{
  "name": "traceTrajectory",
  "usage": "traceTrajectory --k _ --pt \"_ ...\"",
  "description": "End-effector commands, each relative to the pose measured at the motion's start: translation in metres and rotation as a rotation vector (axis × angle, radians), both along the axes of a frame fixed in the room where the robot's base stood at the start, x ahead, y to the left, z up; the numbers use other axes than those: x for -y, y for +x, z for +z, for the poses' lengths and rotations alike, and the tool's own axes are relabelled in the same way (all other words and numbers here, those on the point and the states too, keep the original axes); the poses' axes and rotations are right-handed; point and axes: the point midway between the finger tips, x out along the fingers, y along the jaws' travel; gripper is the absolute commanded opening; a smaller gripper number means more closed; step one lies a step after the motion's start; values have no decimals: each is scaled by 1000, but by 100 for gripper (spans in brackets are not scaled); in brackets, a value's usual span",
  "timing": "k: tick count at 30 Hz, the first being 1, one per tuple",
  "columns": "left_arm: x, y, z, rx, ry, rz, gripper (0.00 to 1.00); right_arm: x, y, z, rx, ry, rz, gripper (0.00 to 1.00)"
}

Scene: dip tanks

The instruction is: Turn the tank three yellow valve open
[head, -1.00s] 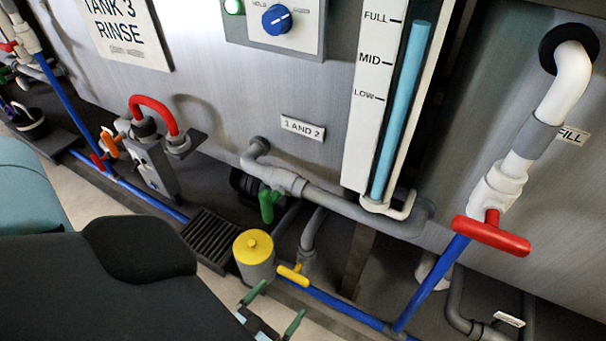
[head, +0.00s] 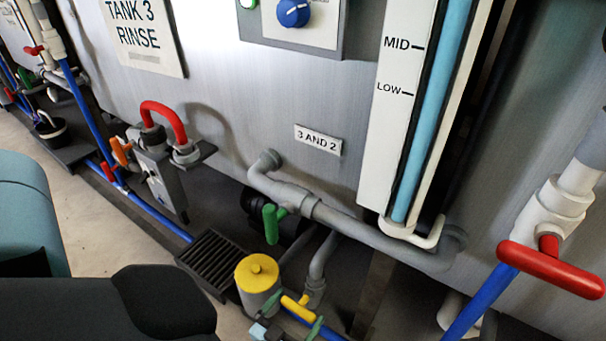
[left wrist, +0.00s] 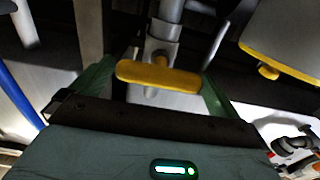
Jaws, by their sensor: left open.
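The yellow valve handle (head: 297,308) sits low on a grey pipe, just right of a yellow-lidded canister (head: 257,282), under the panel marked TANK 3 RINSE. My left gripper (head: 292,320) is open at this handle, with one green fingertip on each side. In the left wrist view the yellow handle (left wrist: 158,76) lies crosswise between the green fingers (left wrist: 155,95), close to their tips. I cannot tell whether either finger touches it. My right gripper is not in view.
A green valve handle (head: 271,222) is up and left on the grey pipe. A red handle (head: 550,268) stands at the right on a blue pipe. A black grate (head: 213,262) lies left of the canister. Pale floor (head: 95,235) is clear at left.

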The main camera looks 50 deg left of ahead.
Motion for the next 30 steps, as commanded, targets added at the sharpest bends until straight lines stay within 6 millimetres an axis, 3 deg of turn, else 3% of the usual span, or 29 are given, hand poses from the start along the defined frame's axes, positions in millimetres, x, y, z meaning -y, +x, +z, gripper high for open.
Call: traceTrajectory --k 6,17,24,30 --pt "-6 23 -1 1 1 0 100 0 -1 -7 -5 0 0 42" --pt "-7 28 0 -1 1 -1 100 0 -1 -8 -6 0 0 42" --pt "-7 28 0 -1 1 -1 70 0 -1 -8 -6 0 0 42" --pt "-7 28 0 1 -10 0 68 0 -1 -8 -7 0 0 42"
